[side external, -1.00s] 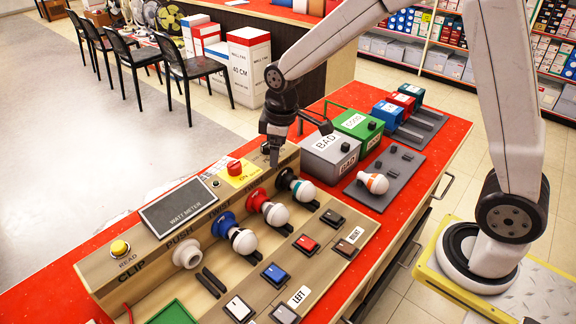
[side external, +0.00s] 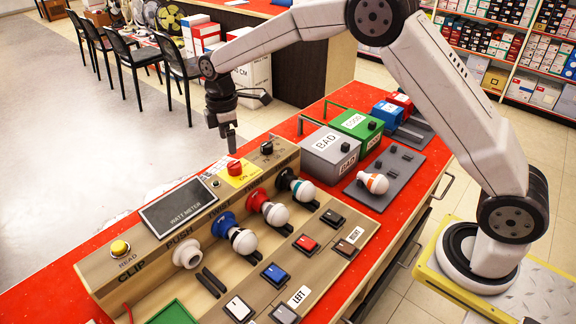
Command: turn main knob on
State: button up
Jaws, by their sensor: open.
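The red main knob (side external: 235,167) sits on a yellow plate (side external: 241,175) at the top right of the wooden test panel, beside the wattmeter screen. A lettered mark shows on the plate, too small to read surely. My gripper (side external: 230,143) hangs just above and behind the red knob, pointing down. It looks apart from the knob, though the gap is hard to judge. The gripper is open and appears empty; from this side its fingers overlap. A black knob (side external: 267,148) stands on the panel to the right of the red one.
The wattmeter screen (side external: 178,206) and a yellow READ button (side external: 120,248) lie to the left. Several bulbs in coloured sockets (side external: 256,199) line the panel front. Grey BAD (side external: 328,150) and green GOOD (side external: 361,127) boxes stand to the right on the red table.

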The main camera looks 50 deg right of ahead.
aim_at(231, 164)
jog(key=shift+f, duration=0.1)
jog(key=shift+f, duration=3.8)
grip_shut()
